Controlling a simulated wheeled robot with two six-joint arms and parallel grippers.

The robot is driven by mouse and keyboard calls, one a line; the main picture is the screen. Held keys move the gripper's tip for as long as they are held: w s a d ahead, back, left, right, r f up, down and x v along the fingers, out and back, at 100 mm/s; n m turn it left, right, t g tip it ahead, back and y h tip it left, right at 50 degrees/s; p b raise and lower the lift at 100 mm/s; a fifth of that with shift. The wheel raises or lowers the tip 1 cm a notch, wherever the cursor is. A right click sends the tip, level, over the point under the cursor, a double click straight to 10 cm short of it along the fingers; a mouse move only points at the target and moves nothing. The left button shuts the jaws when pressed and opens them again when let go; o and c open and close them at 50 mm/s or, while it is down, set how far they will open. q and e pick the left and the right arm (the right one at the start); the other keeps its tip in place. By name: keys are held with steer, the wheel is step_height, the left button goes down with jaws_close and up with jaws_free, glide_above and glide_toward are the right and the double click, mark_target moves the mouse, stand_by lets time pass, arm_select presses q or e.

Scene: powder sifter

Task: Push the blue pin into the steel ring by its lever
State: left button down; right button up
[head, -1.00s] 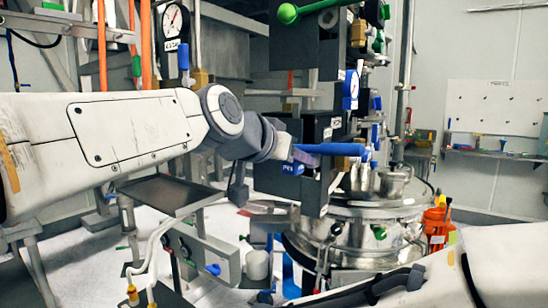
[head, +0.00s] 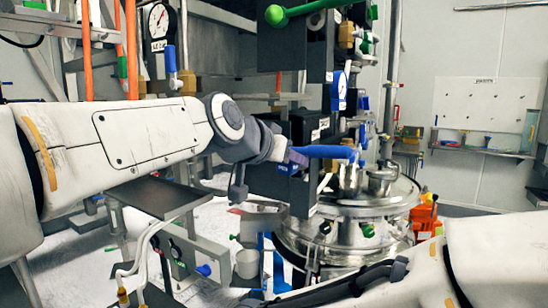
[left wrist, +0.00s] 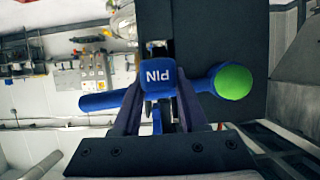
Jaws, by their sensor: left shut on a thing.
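The blue lever (head: 325,152) sticks out to the right of a black block in the head view, its end in front of the steel fittings on the vessel. My left gripper (head: 297,157) is at the lever's left part. In the left wrist view, my left gripper (left wrist: 160,100) is shut around a blue block marked PIN (left wrist: 157,76), one finger on each side. The blue lever (left wrist: 104,101) runs out to the left of it, and a green knob (left wrist: 233,81) ends the blue bar on the right. I cannot make out the steel ring. My right gripper is out of view.
A steel vessel (head: 345,225) stands under the lever. A dark panel (left wrist: 225,40) lies close beyond the fingers. My right arm crosses the lower right, below the vessel.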

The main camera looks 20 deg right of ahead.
arm_select(q)
steer(key=shift+w+d+r, duration=0.1)
steer(key=shift+r, duration=0.05)
steer(key=shift+c, duration=1.8)
jaws_free()
steer(key=shift+r, duration=0.1)
steer(key=shift+r, duration=0.1)
steer(key=shift+s+a+r, duration=0.15)
steer(key=shift+s+a, duration=0.05)
steer(key=shift+a, duration=0.2)
steer(key=b+v, duration=0.1)
steer(key=v, duration=0.8)
steer(key=shift+s+f+b, duration=0.3)
steer(key=shift+b, duration=0.1)
